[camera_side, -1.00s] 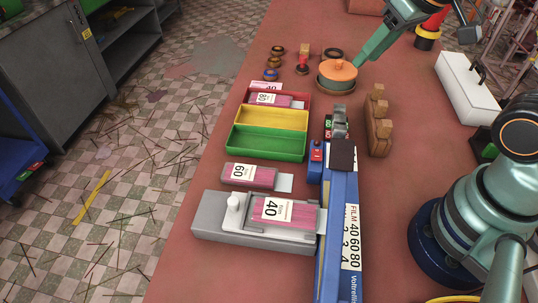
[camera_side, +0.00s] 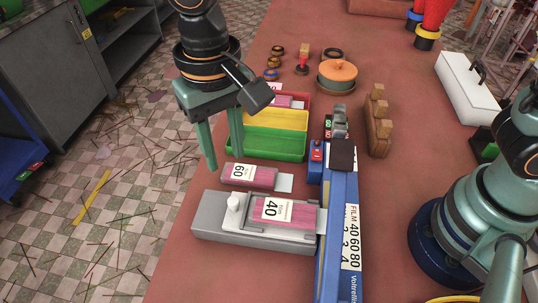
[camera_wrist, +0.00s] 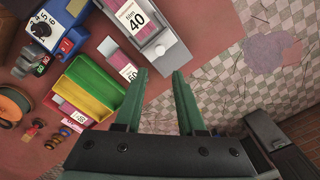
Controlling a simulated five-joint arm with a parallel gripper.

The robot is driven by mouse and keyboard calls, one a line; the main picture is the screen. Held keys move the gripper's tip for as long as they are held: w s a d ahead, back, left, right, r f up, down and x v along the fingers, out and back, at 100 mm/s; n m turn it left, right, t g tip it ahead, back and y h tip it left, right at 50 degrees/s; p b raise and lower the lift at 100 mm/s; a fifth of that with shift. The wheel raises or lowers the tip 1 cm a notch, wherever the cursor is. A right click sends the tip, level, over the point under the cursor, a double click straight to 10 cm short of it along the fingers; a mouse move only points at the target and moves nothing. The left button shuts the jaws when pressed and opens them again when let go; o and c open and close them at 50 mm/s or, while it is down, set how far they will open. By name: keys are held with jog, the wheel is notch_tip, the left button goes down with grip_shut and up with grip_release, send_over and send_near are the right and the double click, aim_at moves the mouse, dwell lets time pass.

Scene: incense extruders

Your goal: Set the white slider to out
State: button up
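The white slider (camera_side: 235,201) is a small upright knob at the left end of a grey block (camera_side: 205,228). A pink cartridge labelled 40 (camera_side: 290,211) lies on that block, right of the knob. In the wrist view the knob (camera_wrist: 160,50) shows just beyond my fingertips, near the 40 label. My gripper (camera_side: 223,158) is open and empty, with its two fingers pointing down. It is above and behind the knob, apart from it. In the wrist view my gripper's fingers (camera_wrist: 160,74) are spread with a clear gap.
A pink cartridge labelled 60 (camera_side: 250,176) lies behind the grey block. Red, yellow and green trays (camera_side: 268,143) stand further back. A blue press rail (camera_side: 340,235) runs along the block's right end. The table's left edge is close to the block.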

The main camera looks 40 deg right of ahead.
aim_at(233, 200)
notch_tip(233, 200, down, 12)
dwell(0.5)
jog(key=shift+c, duration=0.3)
grip_shut()
jog(key=shift+r, duration=0.1)
dwell(1.0)
